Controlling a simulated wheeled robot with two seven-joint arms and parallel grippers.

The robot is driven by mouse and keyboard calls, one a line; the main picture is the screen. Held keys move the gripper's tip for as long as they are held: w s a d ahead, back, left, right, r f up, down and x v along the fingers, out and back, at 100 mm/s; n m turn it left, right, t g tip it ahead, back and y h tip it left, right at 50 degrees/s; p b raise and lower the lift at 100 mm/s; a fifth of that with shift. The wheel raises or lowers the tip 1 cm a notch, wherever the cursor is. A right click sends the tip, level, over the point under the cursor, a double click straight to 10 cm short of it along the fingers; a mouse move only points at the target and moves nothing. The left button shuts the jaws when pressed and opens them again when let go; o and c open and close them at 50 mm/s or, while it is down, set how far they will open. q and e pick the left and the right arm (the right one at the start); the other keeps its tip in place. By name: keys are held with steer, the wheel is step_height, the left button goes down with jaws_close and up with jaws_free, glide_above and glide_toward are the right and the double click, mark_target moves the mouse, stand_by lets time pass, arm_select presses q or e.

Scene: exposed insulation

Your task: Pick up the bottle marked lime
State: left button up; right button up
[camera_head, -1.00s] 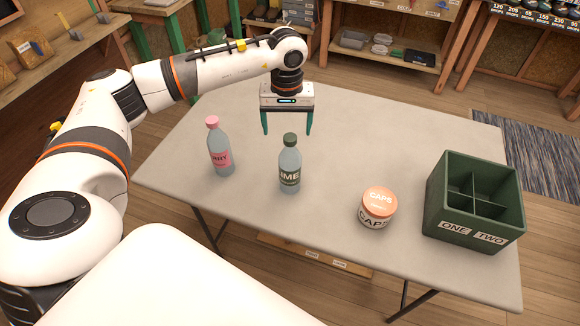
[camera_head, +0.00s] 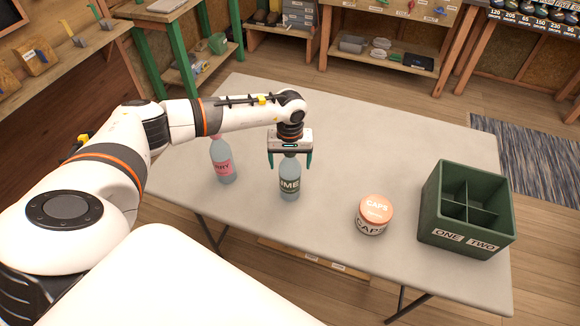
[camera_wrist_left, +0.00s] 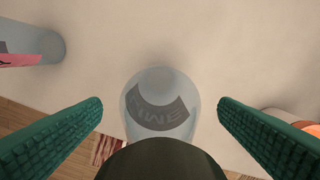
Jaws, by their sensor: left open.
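The lime bottle (camera_head: 290,182) stands upright on the grey table, with a dark label whose visible letters read "IME". In the head view its cap is hidden behind my left gripper (camera_head: 290,163). The gripper points down over the bottle's top, open, with one green finger on each side. In the left wrist view the bottle (camera_wrist_left: 160,95) stands between the two open fingers (camera_wrist_left: 160,125), with clear space on both sides. Its dark cap (camera_wrist_left: 160,162) fills the bottom middle of that view. My right gripper is not in view.
A pink-labelled bottle (camera_head: 223,165) stands just left of the lime bottle, its top partly behind my arm. A caps jar (camera_head: 375,214) and a green divided crate (camera_head: 466,210) stand to the right. The table (camera_head: 400,140) is clear behind them.

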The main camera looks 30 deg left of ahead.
arm_select(q)
steer(key=c, duration=1.3)
steer(key=shift+r, duration=0.1)
